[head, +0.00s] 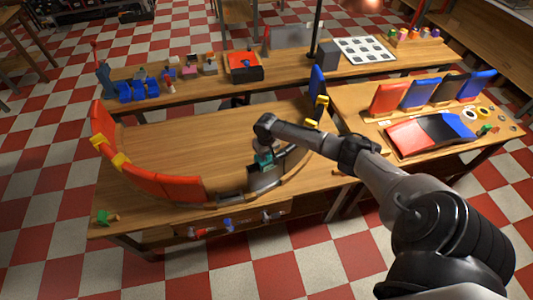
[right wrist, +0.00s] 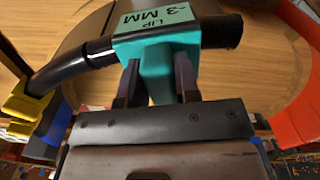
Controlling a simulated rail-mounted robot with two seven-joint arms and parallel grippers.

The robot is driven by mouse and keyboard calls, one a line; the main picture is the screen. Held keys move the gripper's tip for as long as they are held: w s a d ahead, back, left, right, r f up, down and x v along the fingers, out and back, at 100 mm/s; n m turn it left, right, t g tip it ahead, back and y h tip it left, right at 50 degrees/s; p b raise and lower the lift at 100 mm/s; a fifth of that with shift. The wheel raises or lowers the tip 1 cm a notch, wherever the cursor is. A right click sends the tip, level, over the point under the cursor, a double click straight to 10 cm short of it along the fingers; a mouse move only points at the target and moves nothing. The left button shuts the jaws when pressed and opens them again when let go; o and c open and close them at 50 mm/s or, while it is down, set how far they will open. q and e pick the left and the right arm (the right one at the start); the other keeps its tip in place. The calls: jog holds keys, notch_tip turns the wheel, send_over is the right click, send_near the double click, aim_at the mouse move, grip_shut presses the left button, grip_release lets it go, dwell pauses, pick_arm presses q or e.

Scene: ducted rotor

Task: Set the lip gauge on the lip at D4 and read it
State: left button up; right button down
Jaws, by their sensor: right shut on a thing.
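The teal lip gauge (right wrist: 157,48) shows large in the right wrist view, its pale display reading "LIP -3 MM" upside down. My right gripper (right wrist: 155,88) is shut on its teal stem. The gauge head lies across a black curved lip (right wrist: 85,57), which comes out on both sides of it; exact contact is hard to tell. In the head view the gauge (head: 264,159) is small, under my right gripper (head: 264,150), at the dark front-right part of the duct ring (head: 268,179). I see no D4 mark. My left gripper is not in view.
Orange duct panels (head: 151,182) with yellow clips (head: 120,161) curve along the left. A blue panel (head: 317,82) stands at the ring's back right. The right table (head: 370,125) holds spare panels (head: 390,98). The back bench holds blue bins (head: 138,90) and a red-black box (head: 244,67). The ring's middle is clear.

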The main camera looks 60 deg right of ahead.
jog(key=shift+f, duration=0.15)
jog(key=c, duration=0.8)
grip_release()
jog(key=shift+r, duration=0.3)
notch_tip(320, 180, up, 13)
jog(key=shift+r, duration=0.15)
